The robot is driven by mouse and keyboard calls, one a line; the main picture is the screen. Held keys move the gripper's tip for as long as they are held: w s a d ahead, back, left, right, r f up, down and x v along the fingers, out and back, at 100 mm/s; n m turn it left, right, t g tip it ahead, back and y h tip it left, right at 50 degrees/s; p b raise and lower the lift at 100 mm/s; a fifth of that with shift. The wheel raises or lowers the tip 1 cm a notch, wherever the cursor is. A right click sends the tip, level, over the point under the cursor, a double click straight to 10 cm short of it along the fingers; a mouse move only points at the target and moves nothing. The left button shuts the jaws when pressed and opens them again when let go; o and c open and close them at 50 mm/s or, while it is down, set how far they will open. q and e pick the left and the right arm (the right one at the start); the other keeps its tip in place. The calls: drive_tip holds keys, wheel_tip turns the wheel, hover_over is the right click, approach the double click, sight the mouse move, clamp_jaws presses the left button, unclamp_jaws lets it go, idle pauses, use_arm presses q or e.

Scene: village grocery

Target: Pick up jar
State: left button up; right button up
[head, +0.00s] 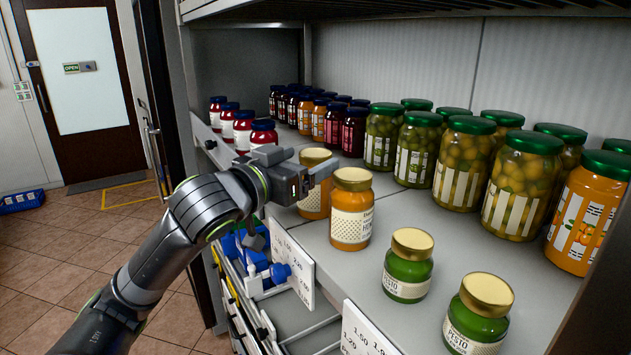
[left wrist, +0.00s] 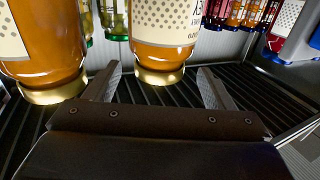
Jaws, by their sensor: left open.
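Two amber jars with gold lids and dotted labels stand near the shelf's front edge in the head view: a nearer one (head: 352,208) and one behind it (head: 315,200), partly hidden by my left gripper. My left gripper (head: 306,178) is open and empty at the front of the rear amber jar. In the left wrist view, which looks upside down, one amber jar (left wrist: 165,30) stands ahead between the open fingers (left wrist: 160,88). The other amber jar (left wrist: 42,45) is outside the fingers, at the left. My right gripper is not in view.
Green pesto jars (head: 408,265) stand nearer on the shelf (head: 375,310). Red-filled jars with dark lids (head: 264,134) stand beyond the gripper. Green-lidded jars (head: 462,160) line the back. Price cards (head: 292,264) and blue items (head: 281,273) are at the front edge.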

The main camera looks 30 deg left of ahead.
sight(322, 149)
use_arm(q)
drive_tip(key=shift+w+d+p, duration=0.2)
drive_tip(key=shift+w+p, duration=0.35)
drive_tip(key=shift+w, duration=0.45)
drive_tip(key=shift+w+d+p, duration=0.15)
drive_tip(key=shift+w+p, duration=0.35)
drive_tip(key=shift+w, duration=0.5)
drive_tip(key=shift+w+d+f, duration=0.1)
drive_tip(key=shift+w+d, duration=0.05)
drive_tip(key=shift+w, duration=0.55)
clamp_jaws()
